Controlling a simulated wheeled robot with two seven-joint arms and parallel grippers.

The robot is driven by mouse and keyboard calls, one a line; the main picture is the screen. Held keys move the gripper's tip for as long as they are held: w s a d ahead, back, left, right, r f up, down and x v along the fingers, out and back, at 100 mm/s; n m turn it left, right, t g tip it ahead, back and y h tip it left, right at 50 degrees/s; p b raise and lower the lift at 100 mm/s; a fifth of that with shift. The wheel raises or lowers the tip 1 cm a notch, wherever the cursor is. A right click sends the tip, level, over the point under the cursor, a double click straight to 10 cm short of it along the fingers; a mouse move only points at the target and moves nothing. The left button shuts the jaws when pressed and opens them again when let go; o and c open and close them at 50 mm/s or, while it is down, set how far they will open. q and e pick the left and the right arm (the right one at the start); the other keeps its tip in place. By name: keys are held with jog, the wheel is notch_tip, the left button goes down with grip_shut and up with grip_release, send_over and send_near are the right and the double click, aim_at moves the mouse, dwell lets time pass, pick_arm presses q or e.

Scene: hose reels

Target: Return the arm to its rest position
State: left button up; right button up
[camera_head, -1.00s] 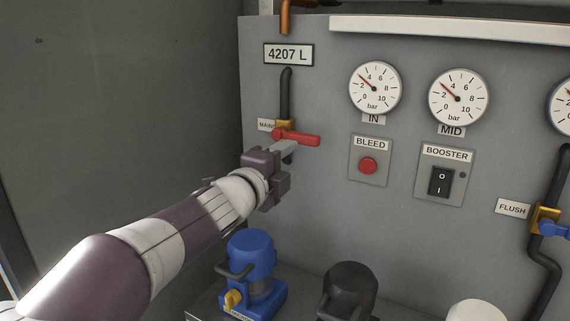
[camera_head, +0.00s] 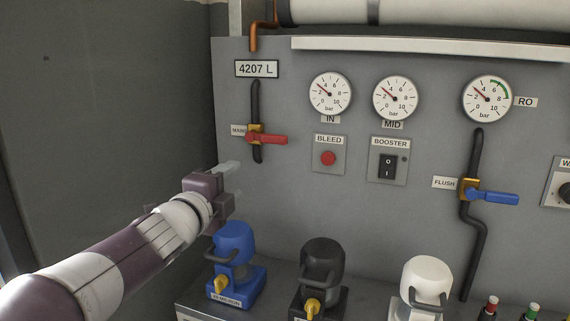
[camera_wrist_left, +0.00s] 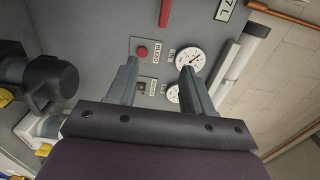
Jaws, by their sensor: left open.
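My left gripper (camera_head: 228,168) reaches in from the left, in front of the grey panel. It is open and empty, below and left of the red valve handle (camera_head: 268,139), and apart from it. The handle lies horizontal on its brass valve beside the MAINS label. In the left wrist view, my left gripper (camera_wrist_left: 158,78) has two grey fingers spread apart with nothing between them. The red handle also shows there at the top (camera_wrist_left: 165,12), beyond the fingers. My right gripper is not in view.
Blue (camera_head: 235,243), black (camera_head: 321,258) and white (camera_head: 427,277) canister units stand on a ledge below the panel. The panel carries gauges (camera_head: 330,94), a red BLEED button (camera_head: 328,158), a BOOSTER switch (camera_head: 388,167) and a blue FLUSH handle (camera_head: 493,198). Dark wall is at left.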

pick_arm(q)
jog(key=s+a+f+n+g+y, duration=0.35)
jog(key=f+n, duration=0.35)
jog(key=f, duration=0.3)
jog(key=s+a+f+n+g+y, duration=0.2)
jog(key=a+f+n+g+y, duration=0.15)
jog(key=f+n, duration=0.45)
jog(key=s+f+n+g, duration=0.75)
jog(key=s+f, duration=0.95)
jog(key=s, duration=0.3)
notch_tip(320, 180, up, 16)
jog(key=g+p, duration=0.1)
jog(key=p, duration=1.6)
jog(key=shift+s+a+r+h, duration=0.15)
jog(key=shift+s+a+h, duration=0.25)
jog(key=shift+s+a, duration=0.05)
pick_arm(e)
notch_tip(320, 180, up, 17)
pick_arm(q)
jog(key=shift+m, duration=0.25)
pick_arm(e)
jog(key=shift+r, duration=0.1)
